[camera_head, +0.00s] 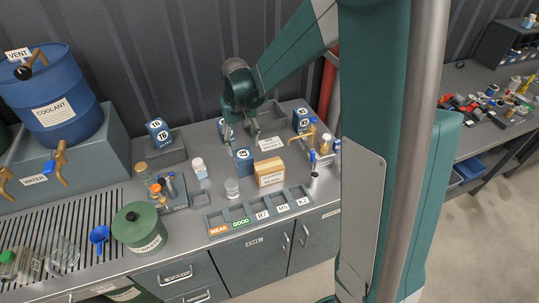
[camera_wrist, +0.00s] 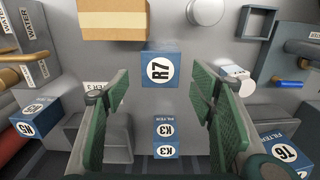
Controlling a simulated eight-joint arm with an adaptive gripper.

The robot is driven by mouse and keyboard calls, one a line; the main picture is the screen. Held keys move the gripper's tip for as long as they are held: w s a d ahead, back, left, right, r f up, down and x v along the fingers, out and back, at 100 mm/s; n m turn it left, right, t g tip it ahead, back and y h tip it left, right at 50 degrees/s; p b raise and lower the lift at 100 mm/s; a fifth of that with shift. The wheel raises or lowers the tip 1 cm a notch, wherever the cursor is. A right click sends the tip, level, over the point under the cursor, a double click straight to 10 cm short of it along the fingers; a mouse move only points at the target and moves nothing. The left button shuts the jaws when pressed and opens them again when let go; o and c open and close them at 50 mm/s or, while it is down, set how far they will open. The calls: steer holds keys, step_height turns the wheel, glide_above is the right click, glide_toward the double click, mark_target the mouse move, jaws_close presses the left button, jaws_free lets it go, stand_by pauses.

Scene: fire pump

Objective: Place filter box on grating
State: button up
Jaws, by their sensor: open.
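Several blue filter boxes with white round labels stand on the bench. Box R7 (camera_head: 243,160) is in front of my gripper (camera_head: 241,130); in the wrist view R7 (camera_wrist: 160,68) shows between and beyond the fingertips. Box K3 (camera_wrist: 166,139) lies lower between the fingers and is partly hidden behind my gripper in the head view (camera_head: 221,126). Box N5 (camera_wrist: 35,120) is at the left of the wrist view, and box T6 (camera_wrist: 284,154) at the lower right; T6 (camera_head: 158,131) sits on a grey block. My gripper is open and empty above the bench. The slotted grating (camera_head: 95,208) is at the left.
A cardboard box (camera_head: 270,172) stands right of R7, behind a labelled tray (camera_head: 262,213). A blue coolant drum (camera_head: 55,100) is at the left back.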

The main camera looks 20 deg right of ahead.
steer(key=s+d+r+t, duration=0.3)
steer(key=s+r+t, duration=0.2)
steer(key=s+r, duration=1.3)
steer(key=s+t, duration=0.2)
steer(key=s, duration=0.8)
steer(key=shift+s+d+f, duration=0.15)
steer(key=shift+d+f, duration=0.2)
steer(key=shift+d, duration=0.1)
steer(key=shift+o, duration=0.5)
steer(key=shift+r, duration=0.2)
step_height(320, 180, up, 4)
steer(key=t+b, duration=0.6)
steer(key=b, duration=0.8)
glide_above(244, 156)
steer(key=f, duration=2.8)
steer(key=shift+s, duration=0.3)
